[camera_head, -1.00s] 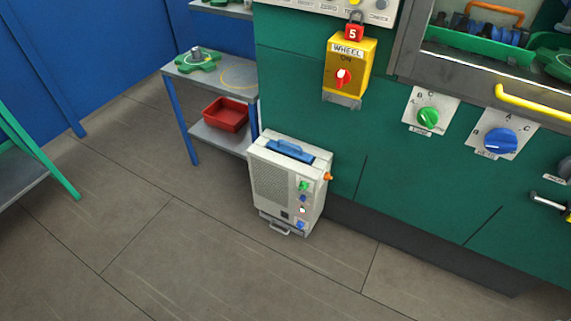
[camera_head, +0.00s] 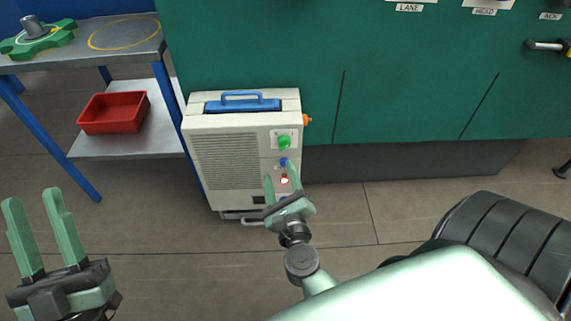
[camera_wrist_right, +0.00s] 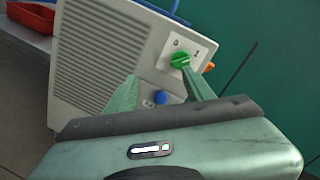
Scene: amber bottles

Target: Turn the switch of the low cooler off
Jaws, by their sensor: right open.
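The low cooler (camera_head: 233,160) is a beige box with a grille and a blue top handle, standing on the floor against the green cabinet. Its green knob switch (camera_head: 284,142) is at the upper right of the front. In the right wrist view the switch (camera_wrist_right: 180,60) sits on a white plate marked 0 and 1; I cannot tell surely which mark it points to. My right gripper (camera_head: 281,180) is open and empty, just below the switch in the picture; its fingers also show in the wrist view (camera_wrist_right: 158,78). My left gripper (camera_head: 33,200) is open and empty at the lower left.
Below the switch are a blue button (camera_head: 283,161) and smaller controls. An orange fitting (camera_head: 306,119) sticks out on the cooler's right side. A blue-legged shelf (camera_head: 122,60) with a red tray (camera_head: 113,113) stands left. Open floor (camera_head: 200,260) lies in front.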

